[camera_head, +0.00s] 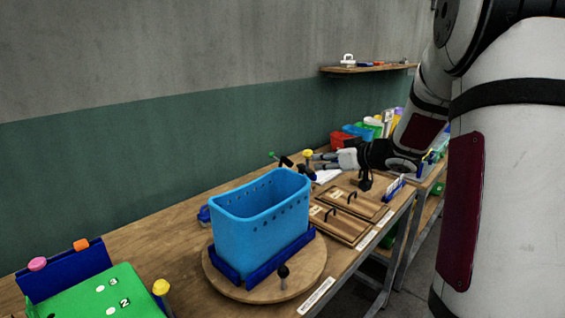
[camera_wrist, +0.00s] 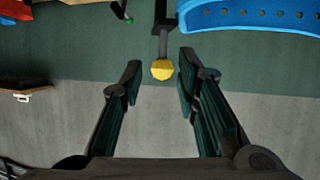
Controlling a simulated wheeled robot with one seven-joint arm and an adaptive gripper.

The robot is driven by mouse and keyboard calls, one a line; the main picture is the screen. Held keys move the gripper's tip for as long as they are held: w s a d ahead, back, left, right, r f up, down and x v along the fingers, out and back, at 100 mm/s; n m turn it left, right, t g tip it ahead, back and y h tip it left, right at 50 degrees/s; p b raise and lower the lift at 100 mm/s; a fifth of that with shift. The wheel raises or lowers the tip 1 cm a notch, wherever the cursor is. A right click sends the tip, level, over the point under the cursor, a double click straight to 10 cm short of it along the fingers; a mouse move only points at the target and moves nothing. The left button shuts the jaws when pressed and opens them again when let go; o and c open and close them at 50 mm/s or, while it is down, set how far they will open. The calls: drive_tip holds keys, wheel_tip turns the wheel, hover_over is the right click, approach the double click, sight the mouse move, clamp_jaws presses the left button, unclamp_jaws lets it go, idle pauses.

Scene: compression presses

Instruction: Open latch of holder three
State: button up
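A latch with a yellow knob (camera_head: 308,153) stands behind the blue bin (camera_head: 262,222). The same yellow knob shows in the wrist view (camera_wrist: 162,70), on a dark lever, between the two fingertips. My gripper (camera_head: 313,161) is open around or just short of the knob; its fingers (camera_wrist: 160,62) are apart on both sides and do not visibly touch it. A black lever with a green knob (camera_head: 271,155) stands to the left; it also shows in the wrist view (camera_wrist: 128,19). I cannot read which holder is number three.
Two wooden lids with handles (camera_head: 342,224) lie to the right. A green numbered board (camera_head: 92,298) is at front left. Coloured bins (camera_head: 352,133) stand beyond.

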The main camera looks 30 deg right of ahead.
sight(309, 170)
drive_tip(key=shift+y, duration=0.5)
drive_tip(key=shift+f+b+x, duration=0.2)
drive_tip(key=shift+b+x, duration=0.05)
drive_tip(key=shift+x, duration=1.65)
drive_tip(key=shift+f+b+x, duration=0.2)
drive_tip(key=shift+x, duration=1.75)
drive_tip(key=shift+s+d, duration=0.1)
drive_tip(key=shift+s, duration=0.05)
